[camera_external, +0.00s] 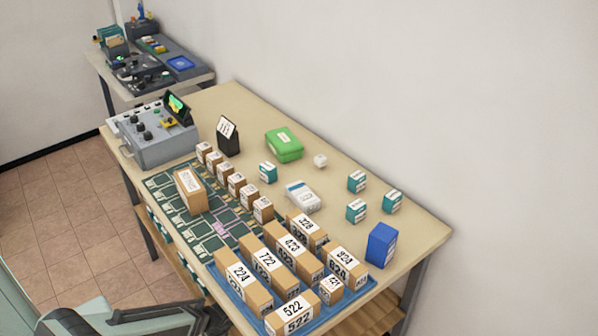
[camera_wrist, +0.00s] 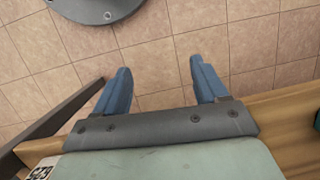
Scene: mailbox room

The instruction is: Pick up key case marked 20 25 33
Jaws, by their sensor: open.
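Several small teal cases with white labels stand on the table. One is left of centre (camera_external: 268,172), two are at the right (camera_external: 357,182) (camera_external: 392,202), and another is just in front of them (camera_external: 356,211). Their labels are too small to read, so I cannot tell which is marked 20 25 33. My gripper is open and empty in the wrist view (camera_wrist: 160,66), its two blue fingers apart over the tiled floor. In the external view my arm is at the bottom left, near the table's front edge, away from these cases.
A blue tray (camera_external: 258,317) of numbered cardboard boxes fills the table's front. A blue box (camera_external: 381,245), white device (camera_external: 303,196), green case (camera_external: 284,144), dark holder (camera_external: 228,136) and grey control console (camera_external: 158,137) also stand there. The table's back right is clear.

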